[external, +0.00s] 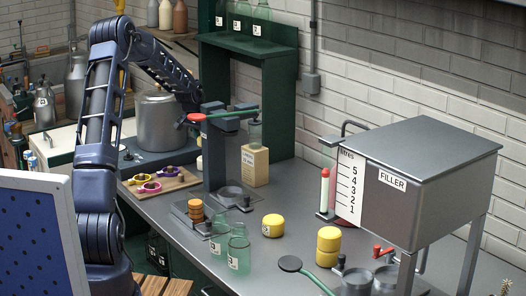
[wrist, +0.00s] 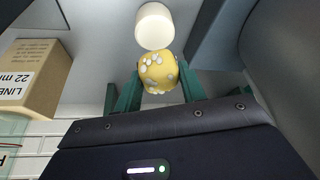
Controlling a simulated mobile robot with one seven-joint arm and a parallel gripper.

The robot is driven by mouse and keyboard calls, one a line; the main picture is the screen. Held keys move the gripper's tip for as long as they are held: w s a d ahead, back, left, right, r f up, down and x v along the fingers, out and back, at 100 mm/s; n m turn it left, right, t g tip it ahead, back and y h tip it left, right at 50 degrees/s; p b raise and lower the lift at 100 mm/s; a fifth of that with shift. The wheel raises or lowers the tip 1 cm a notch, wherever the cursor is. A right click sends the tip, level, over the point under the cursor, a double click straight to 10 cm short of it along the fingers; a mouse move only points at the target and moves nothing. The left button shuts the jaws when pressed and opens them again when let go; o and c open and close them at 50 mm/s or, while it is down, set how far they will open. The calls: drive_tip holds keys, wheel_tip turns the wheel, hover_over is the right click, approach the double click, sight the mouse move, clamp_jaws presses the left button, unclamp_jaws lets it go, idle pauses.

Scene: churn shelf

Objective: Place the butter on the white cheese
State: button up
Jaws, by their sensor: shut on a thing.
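My gripper (wrist: 159,78) has its two green fingers shut on the butter, a yellow rounded piece with white patches (wrist: 158,70). The white cheese (wrist: 153,24), a plain pale cylinder, lies just beyond the butter in the wrist view, and the butter's edge meets it in the picture. I cannot tell whether they touch. In the external view a small pale piece (external: 199,163), likely the white cheese, shows on the bench behind the dark post.
A cardboard box labelled LINE (wrist: 35,75) stands close beside my gripper and also shows in the external view (external: 255,166). A dark post with a red-tipped green lever (external: 218,150) and a large metal churn (external: 157,122) stand nearby. Yellow cheeses (external: 272,226) and glass bottles (external: 238,250) occupy the front bench.

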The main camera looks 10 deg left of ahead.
drive_tip(key=shift+f, duration=2.05)
drive_tip(key=shift+f, duration=0.2)
drive_tip(key=o, duration=1)
drive_tip(key=shift+c, duration=0.2)
drive_tip(key=shift+r, duration=0.1)
